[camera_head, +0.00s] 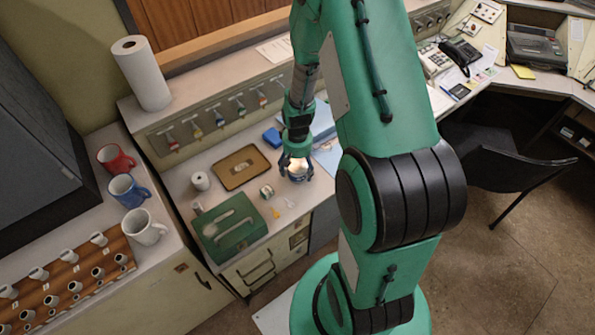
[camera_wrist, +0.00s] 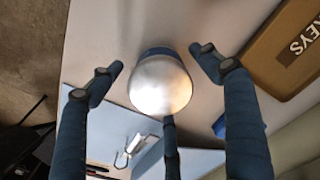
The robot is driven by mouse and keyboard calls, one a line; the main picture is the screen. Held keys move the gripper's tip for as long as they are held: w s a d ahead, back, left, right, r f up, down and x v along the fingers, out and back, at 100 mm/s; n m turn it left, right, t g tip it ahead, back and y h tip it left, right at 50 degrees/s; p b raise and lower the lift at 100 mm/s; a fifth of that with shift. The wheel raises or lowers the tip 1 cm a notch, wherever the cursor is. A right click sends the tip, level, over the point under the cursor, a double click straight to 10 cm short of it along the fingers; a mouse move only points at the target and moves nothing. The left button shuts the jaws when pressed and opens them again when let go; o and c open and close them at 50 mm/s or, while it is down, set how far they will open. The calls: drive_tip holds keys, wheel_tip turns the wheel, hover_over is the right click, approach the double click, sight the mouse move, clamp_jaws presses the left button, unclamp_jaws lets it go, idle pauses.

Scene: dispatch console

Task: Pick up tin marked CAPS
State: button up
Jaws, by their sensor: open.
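A round tin (camera_wrist: 158,86) with a shiny silver lid and a blue side stands on the counter, between the spread fingers of my gripper (camera_wrist: 161,72) in the wrist view. In the head view the tin (camera_head: 297,173) shows just under my gripper (camera_head: 295,161), partly covered by the fingers. My gripper is open, with a finger on each side of the tin and one below it in the wrist picture; I see no grip on it. No CAPS lettering is readable. A smaller tin (camera_head: 267,191) stands just left of it.
A green box (camera_head: 215,246), white roll (camera_head: 200,181) and blue item (camera_head: 272,137) share the counter. Mugs (camera_head: 128,190) stand at left.

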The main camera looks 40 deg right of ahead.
sight(298, 165)
idle(0.3)
drive_tip(key=c, duration=1.4)
drive_tip(key=shift+r, duration=0.85)
wheel_tip(298, 165, up, 2)
drive_tip(key=shift+r+p, duration=0.15)
drive_tip(key=shift+p, duration=0.5)
drive_tip(key=s+a, duration=0.2)
drive_tip(key=s, duration=0.3)
drive_tip(key=s+a+p, duration=0.1)
drive_tip(key=s, duration=0.4)
drive_tip(key=s+a+r+p, duration=0.1)
drive_tip(key=s+a, duration=0.1)
drive_tip(key=s, duration=0.3)
drive_tip(key=shift+a, duration=0.3)
